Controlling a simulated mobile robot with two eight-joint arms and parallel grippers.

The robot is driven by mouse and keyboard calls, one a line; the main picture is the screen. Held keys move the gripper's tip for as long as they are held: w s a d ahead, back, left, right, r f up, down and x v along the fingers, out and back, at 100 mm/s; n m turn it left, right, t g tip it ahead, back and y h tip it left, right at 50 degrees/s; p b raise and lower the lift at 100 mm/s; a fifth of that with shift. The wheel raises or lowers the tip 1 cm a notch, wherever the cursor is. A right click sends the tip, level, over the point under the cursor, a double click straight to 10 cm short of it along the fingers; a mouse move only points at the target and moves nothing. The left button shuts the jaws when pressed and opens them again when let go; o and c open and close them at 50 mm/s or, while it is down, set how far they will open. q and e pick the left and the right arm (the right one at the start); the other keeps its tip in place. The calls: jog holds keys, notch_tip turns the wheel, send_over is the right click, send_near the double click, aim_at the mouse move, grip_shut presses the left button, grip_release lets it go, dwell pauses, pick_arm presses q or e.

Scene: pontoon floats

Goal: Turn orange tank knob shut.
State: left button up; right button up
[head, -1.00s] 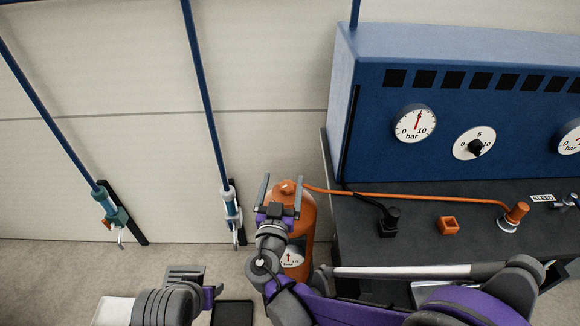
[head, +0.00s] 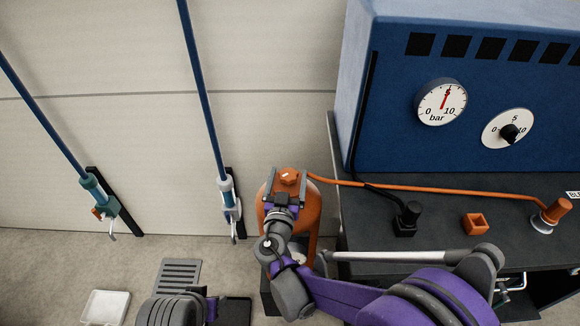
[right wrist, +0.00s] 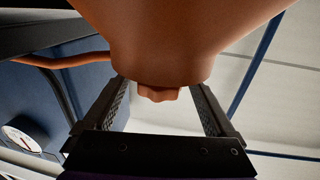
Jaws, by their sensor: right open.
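The orange tank (head: 312,208) stands upright on the floor beside the dark bench. Its orange knob (head: 289,176) is on top, with a small pale mark on it. My right gripper (head: 287,185) is at the tank's top, with one finger on each side of the knob in the head view. In the right wrist view the knob (right wrist: 158,93) lies between the two open fingers (right wrist: 160,105), with a gap on each side. My left gripper (head: 212,305) is low at the bottom of the head view, away from the tank; its fingers are not clear.
An orange hose (head: 430,190) runs from the tank top across the bench (head: 380,225) to an orange fitting (head: 552,213). A blue gauge cabinet (head: 390,110) stands on the bench. A white tray (head: 105,307) lies on the floor.

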aim_at(290, 169)
jog(key=shift+w+d, duration=0.15)
jog(key=shift+w, duration=0.75)
jog(key=shift+w+d, duration=0.1)
jog(key=shift+w, duration=0.8)
jog(key=c, duration=1.4)
jog(key=shift+o, duration=0.2)
